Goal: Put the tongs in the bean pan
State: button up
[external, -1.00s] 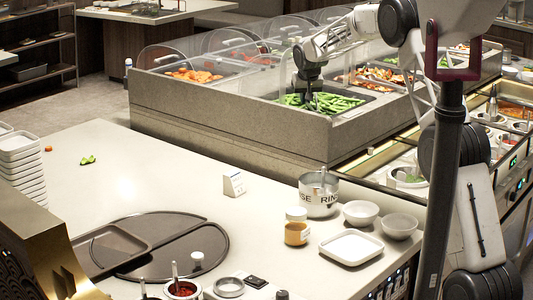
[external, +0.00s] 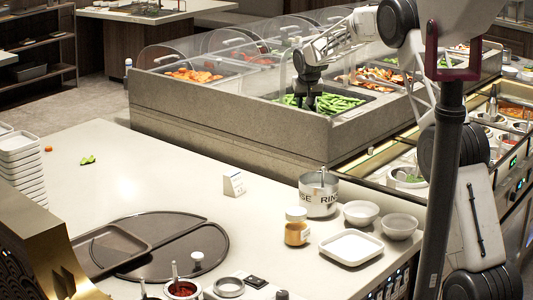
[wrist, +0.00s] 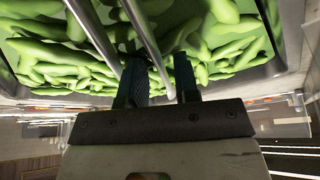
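The bean pan (external: 283,99), full of green beans, is in the counter at the upper middle of the external view. It fills the top of the wrist view, with its metal rim (wrist: 268,70) on the right. The tongs (wrist: 146,42) show in the wrist view as two thin metal bars over the beans, running down to my fingers; their far ends are out of view. My gripper (wrist: 158,62) is over the pan, its two dark fingers apart. One bar runs into the gap between them; contact with the fingers is unclear. In the external view, my gripper (external: 305,103) points down at the beans.
Pans of orange food (external: 190,75) and mixed food (external: 380,75) flank the bean pan. The front counter holds a steel rinse pot (external: 319,195), a jar (external: 297,228) and white bowls (external: 361,212).

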jog(key=shift+r, duration=0.1)
jog(key=v, duration=1.2)
jog(key=shift+w, duration=0.1)
jog(key=shift+d+r, duration=0.1)
dwell(0.7)
jog(key=s+d+r, duration=0.3)
jog(key=s+d, duration=0.3)
jog(key=s, duration=0.5)
jog(key=s+d+r+g, duration=0.1)
jog(key=s+d+r, duration=0.2)
jog(key=s+d, duration=0.55)
jog(key=s+d+r, duration=0.2)
jog(key=s+d, duration=0.2)
jog(key=s, duration=0.8)
jog(key=s+d+f, duration=0.3)
jog(key=s, duration=0.9)
jog(key=s+d+f+m, duration=0.1)
jog(key=s+d+f, duration=0.2)
jog(key=s, duration=1)
jog(key=s+d+f+g, duration=0.1)
jog(key=s+d+f, duration=0.2)
jog(key=s, duration=0.9)
notch_tip(320, 180, down, 2)
jog(key=shift+s+d+m+h, duration=0.2)
jog(key=shift+d+m+h, duration=0.1)
